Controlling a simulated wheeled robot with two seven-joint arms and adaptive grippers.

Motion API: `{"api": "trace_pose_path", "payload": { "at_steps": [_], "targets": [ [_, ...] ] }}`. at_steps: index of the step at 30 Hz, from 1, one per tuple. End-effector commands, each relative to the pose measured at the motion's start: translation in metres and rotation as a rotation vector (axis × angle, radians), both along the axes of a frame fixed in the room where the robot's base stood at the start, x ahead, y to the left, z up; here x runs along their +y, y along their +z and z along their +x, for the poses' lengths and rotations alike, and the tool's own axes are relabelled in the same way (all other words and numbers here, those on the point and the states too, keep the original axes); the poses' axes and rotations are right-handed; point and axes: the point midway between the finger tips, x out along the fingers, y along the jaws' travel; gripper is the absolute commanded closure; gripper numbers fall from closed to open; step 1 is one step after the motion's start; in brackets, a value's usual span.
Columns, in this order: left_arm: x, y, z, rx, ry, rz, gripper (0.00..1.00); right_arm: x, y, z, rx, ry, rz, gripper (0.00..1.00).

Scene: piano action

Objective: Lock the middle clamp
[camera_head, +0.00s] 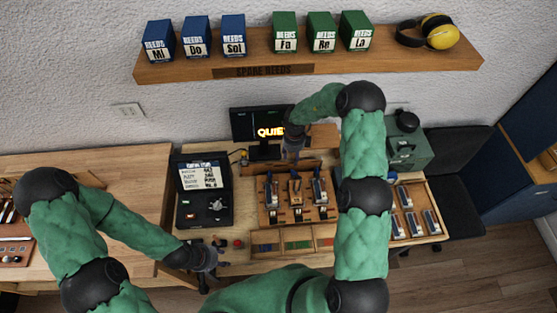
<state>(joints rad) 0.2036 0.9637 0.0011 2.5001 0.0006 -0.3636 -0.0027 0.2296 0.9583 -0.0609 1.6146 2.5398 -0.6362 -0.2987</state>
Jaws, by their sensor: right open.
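Three clamps stand in a row on a wooden board (264,214) on the bench. The middle clamp (296,193) has orange-brown parts and stands between the left clamp (270,193) and the right clamp (319,192). The detail is too small to tell how its lever is set. My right gripper (291,153) is open, behind and above the middle clamp in the picture, in front of the monitor, and seems apart from the clamp. My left gripper (212,262) is low at the bench's front edge, left of the clamps; its jaws are too small to read.
A monitor (245,127) stands behind the board. An open black case (203,210) lies to the left. A tray with coloured sections (309,230) is in front. A wooden tray of metal parts (437,207) and a green machine (408,150) are to the right, past my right arm.

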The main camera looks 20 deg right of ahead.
Motion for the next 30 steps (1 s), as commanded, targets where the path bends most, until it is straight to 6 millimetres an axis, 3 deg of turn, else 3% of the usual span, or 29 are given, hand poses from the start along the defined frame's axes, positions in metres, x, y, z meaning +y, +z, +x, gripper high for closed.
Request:
{"api": "trace_pose_path", "payload": {
  "at_steps": [7, 21, 30],
  "targets": [
    [-0.001, 0.003, -0.004, 0.007, -0.005, -0.002, 0.6, -0.001, -0.016, 0.0, 0.001, -0.008, 0.004, 0.54],
    [-0.001, 0.012, -0.002, 0.005, -0.003, -0.001, 0.6, -0.001, -0.087, -0.002, 0.002, -0.008, 0.002, 0.54],
    [-0.001, 0.014, -0.002, 0.005, -0.003, -0.001, 0.6, -0.001, -0.106, -0.001, -0.001, -0.007, 0.003, 0.54]
  ]
}}
